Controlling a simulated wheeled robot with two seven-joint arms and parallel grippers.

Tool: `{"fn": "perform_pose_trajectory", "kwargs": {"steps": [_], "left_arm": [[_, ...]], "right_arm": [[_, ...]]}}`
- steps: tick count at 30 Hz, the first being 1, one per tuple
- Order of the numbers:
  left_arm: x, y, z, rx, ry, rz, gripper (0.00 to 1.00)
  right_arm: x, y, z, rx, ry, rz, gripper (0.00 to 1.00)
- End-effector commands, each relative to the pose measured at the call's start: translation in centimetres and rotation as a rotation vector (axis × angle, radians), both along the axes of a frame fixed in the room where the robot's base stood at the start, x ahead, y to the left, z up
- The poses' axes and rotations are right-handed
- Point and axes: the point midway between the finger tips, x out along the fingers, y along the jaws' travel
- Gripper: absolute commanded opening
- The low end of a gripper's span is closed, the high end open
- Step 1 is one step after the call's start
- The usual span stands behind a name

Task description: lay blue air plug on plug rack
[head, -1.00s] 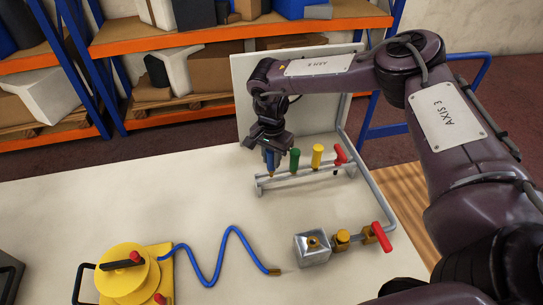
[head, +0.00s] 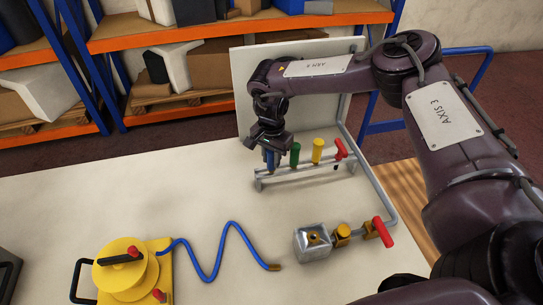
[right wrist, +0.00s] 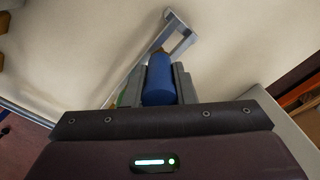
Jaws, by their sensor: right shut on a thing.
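My right gripper (head: 270,150) is shut on the blue air plug (head: 270,160), at the left end of the grey plug rack (head: 312,173). The right wrist view shows the blue plug (right wrist: 158,82) between the two grey fingers, its far end close to the rack's end bracket (right wrist: 178,32). I cannot tell whether the plug touches the rack. My left gripper is not in view.
A metal block (head: 312,243) with brass fittings and a red-handled valve (head: 382,232) stands in front of the rack. A yellow hose reel (head: 125,270) with a blue hose (head: 215,262) lies at the front left. A pale upright panel (head: 245,95) stands behind. The table's left middle is clear.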

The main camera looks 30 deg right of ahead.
Motion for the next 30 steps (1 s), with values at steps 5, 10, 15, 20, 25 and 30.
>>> {"fn": "perform_pose_trajectory", "kwargs": {"steps": [5,10,15,20,25,30], "left_arm": [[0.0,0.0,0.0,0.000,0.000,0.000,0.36],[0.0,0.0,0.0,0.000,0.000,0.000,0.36],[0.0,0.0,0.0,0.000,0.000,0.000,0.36],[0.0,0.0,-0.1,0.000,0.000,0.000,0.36],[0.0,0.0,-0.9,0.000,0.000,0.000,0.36],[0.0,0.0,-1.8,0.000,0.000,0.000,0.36]], "right_arm": [[0.0,0.0,0.0,0.000,0.000,0.000,0.01],[0.0,0.0,0.0,0.000,0.000,0.000,0.45],[0.0,0.0,0.0,0.000,0.000,0.000,0.49],[0.0,0.0,0.2,0.001,-0.001,0.000,0.49],[0.1,0.0,2.1,0.001,-0.004,0.000,0.49],[0.1,0.0,5.0,0.000,-0.004,0.001,0.49]]}}
